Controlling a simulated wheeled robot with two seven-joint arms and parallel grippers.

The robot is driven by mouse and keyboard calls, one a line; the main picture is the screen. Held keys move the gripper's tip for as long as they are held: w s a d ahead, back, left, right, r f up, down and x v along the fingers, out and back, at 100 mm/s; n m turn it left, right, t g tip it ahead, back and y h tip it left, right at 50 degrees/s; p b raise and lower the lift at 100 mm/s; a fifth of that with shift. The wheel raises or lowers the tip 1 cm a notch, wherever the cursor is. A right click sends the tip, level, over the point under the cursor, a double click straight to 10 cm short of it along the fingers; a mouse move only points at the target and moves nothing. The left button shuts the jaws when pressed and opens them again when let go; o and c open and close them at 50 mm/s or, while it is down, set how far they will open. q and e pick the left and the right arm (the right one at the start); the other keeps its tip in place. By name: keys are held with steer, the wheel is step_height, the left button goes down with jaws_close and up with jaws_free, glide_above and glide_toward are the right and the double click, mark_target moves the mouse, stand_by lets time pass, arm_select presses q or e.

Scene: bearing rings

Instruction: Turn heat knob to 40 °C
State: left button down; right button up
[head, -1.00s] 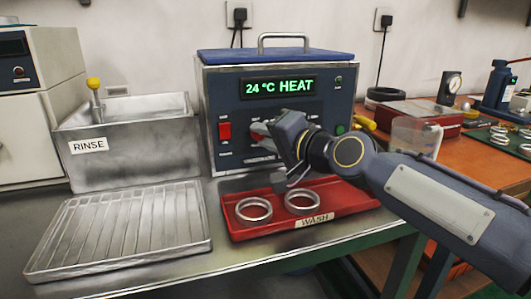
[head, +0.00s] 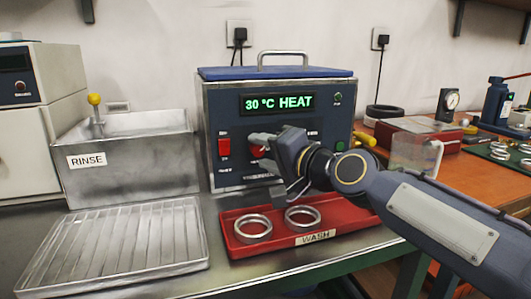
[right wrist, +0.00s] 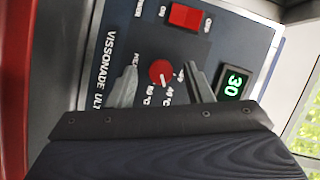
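The red heat knob (head: 257,151) is on the dark blue front panel of the heater box, partly hidden by my right gripper in the head view. The display (head: 277,103) reads "30 °C HEAT", and a small display in the right wrist view (right wrist: 234,82) also reads 30. My right gripper (head: 270,165) is at the panel. In the right wrist view the knob (right wrist: 161,73) lies between the spread fingers (right wrist: 161,85), with a visible gap on each side. Small °C labels surround the knob, one apparently reading 40. My left gripper is out of view.
A red rocker switch (head: 224,147) is left of the knob. Below the box stands a red WASH tray (head: 282,246) with two metal rings. A steel RINSE basin (head: 125,165) and a ribbed drain tray (head: 115,245) are at left. A clear jug (head: 413,153) stands at right.

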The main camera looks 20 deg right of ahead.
steer(key=p+v, duration=0.1)
steer(key=v, duration=0.6)
steer(key=shift+s+d, duration=0.15)
steer(key=shift+s, duration=0.2)
